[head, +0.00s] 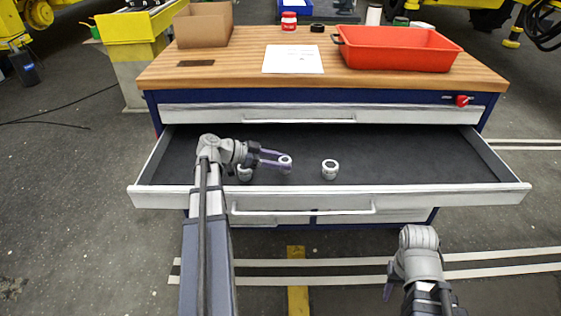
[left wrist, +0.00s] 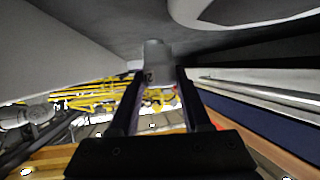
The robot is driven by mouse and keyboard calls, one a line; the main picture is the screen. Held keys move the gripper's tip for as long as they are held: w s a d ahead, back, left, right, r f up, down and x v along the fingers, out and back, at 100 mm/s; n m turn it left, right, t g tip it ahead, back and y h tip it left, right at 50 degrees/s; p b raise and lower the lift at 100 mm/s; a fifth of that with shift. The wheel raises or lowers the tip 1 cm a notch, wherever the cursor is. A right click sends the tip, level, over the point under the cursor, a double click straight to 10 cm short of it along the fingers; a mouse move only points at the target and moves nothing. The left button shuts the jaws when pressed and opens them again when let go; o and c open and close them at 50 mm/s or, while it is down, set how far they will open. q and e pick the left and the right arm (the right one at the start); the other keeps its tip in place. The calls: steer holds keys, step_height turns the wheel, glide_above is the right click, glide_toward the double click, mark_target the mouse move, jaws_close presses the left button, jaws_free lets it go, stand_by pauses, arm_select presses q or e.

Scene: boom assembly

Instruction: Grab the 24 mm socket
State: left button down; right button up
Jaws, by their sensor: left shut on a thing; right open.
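The open drawer (head: 420,165) holds several silver sockets on its dark liner. My left gripper (head: 283,162) reaches into the drawer and is shut on the middle socket (head: 286,159). In the left wrist view, this socket (left wrist: 155,58) sits between the two fingertips of the left gripper (left wrist: 158,80); its size marking is not readable. Another socket (head: 330,169) stands apart to the right. A further socket (head: 245,174) lies to the left, partly hidden by my left wrist. My right gripper (head: 388,291) is low at the front, outside the drawer, open and only partly visible.
The wooden worktop (head: 245,60) above carries a red tray (head: 400,48), a white paper (head: 293,59), a cardboard box (head: 203,24) and a red-and-white can (head: 289,21). The drawer's front edge (head: 440,198) lies below my left gripper.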

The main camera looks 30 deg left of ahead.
mark_target(280, 160)
arm_select(q)
step_height(280, 160, up, 7)
steer(key=p, duration=0.5)
steer(key=shift+f, duration=0.15)
